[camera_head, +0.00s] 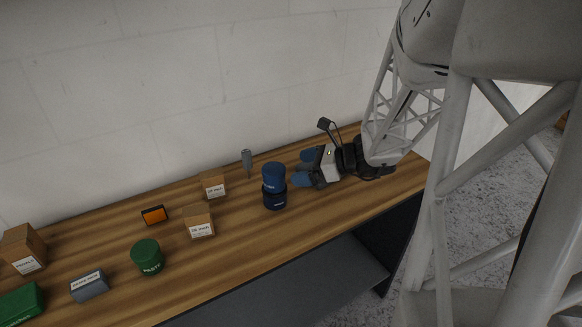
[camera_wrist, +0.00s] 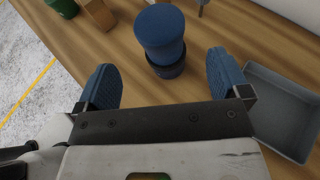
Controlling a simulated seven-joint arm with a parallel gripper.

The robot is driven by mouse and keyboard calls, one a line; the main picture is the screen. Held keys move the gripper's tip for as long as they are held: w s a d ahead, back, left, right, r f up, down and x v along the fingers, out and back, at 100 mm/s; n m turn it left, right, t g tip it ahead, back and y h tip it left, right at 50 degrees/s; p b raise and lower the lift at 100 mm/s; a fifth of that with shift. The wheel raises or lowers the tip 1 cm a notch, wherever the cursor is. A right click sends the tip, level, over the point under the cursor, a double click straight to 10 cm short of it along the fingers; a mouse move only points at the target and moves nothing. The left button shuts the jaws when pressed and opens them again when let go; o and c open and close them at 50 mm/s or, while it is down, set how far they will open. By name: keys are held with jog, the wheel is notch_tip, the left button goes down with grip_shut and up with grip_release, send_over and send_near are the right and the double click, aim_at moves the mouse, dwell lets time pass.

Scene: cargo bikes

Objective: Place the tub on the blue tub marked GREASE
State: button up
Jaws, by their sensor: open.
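A blue tub (camera_head: 274,176) stands upright on top of a darker blue tub (camera_head: 275,199), stacked near the right part of the table; both labels are too small to read surely. In the wrist view the upper tub (camera_wrist: 160,32) covers most of the lower tub (camera_wrist: 168,68). The upper one looks roughly centred, perhaps slightly off. My gripper (camera_head: 306,168) is open and empty, just right of the stack in the head view. In the wrist view its blue fingers (camera_wrist: 162,66) are spread wide, with the stack ahead between them and touching neither.
A green tub (camera_head: 147,257), cardboard boxes (camera_head: 199,222) (camera_head: 213,185), an orange-faced box (camera_head: 154,215) and a grey box (camera_head: 89,286) stand to the left. A grey tool (camera_head: 247,161) is behind the stack. A grey tray (camera_wrist: 285,112) lies beside my right-hand finger in the wrist view.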

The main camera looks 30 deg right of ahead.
jog(key=shift+v, duration=1.55)
jog(key=s+a+r+n+g+h, duration=0.1)
jog(key=s+a+n+g, duration=0.2)
jog(key=a+n, duration=0.35)
jog(key=s+a+r+n+g+h, duration=0.1)
jog(key=s+a+r+n+g, duration=0.15)
jog(key=a+n+g, duration=0.4)
jog(key=s+a+r+n+t+h, duration=0.2)
jog(key=s+a+r+n+h, duration=0.2)
jog(key=s+a+n+h, duration=0.3)
jog(key=s+n, duration=0.3)
jog(key=n, duration=0.3)
jog(key=shift+a+r+n+h, duration=0.2)
jog(key=shift+a+n+h, duration=0.05)
jog(key=shift+n+h, duration=0.15)
